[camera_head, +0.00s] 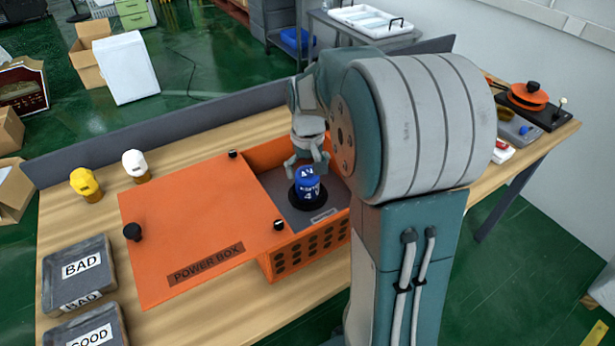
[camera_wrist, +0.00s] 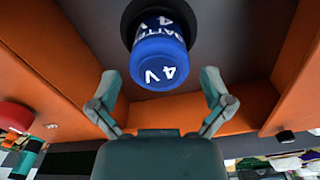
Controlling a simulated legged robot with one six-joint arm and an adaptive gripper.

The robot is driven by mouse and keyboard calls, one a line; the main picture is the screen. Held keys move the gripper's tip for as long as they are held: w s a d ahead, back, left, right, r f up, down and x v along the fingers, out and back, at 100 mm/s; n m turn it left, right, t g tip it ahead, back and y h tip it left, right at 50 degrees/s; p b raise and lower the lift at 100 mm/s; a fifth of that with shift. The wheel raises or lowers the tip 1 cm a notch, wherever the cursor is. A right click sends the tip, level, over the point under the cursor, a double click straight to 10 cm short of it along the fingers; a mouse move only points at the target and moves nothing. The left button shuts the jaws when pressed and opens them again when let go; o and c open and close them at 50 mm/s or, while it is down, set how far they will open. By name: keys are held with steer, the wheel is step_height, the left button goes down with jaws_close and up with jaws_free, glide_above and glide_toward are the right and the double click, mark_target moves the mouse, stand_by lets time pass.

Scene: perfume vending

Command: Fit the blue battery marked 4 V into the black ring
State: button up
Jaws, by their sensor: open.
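The blue battery (camera_head: 307,188) marked 4 V stands in the open part of the orange power box (camera_head: 195,225). Its base is at the black ring (camera_head: 291,196) on the grey box floor, and it looks upright in the head view. The battery (camera_wrist: 160,58) also shows in the wrist view, with the black ring (camera_wrist: 128,22) around its far end.
A yellow-capped item (camera_head: 85,183) and a white-capped item (camera_head: 135,164) stand left of the box. A BAD tray (camera_head: 52,262) and a GOOD tray (camera_head: 60,335) lie at the front left.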

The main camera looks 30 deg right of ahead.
mark_target(308, 174)
step_height(308, 174, up, 8)
steer(key=shift+d+r, duration=0.1)
steer(key=s+a+r+n+t, duration=0.1)
steer(key=s+a+t, duration=0.1)
steer(key=s+a, duration=0.4)
steer(key=s+a+r+n+t, duration=0.1)
steer(key=s+a+t, duration=0.2)
steer(key=s, duration=0.9)
steer(key=a, duration=0.3)
steer(key=shift+s+a+t, duration=0.3)
steer(key=shift+s+a, duration=0.05)
steer(key=shift+s, duration=0.05)
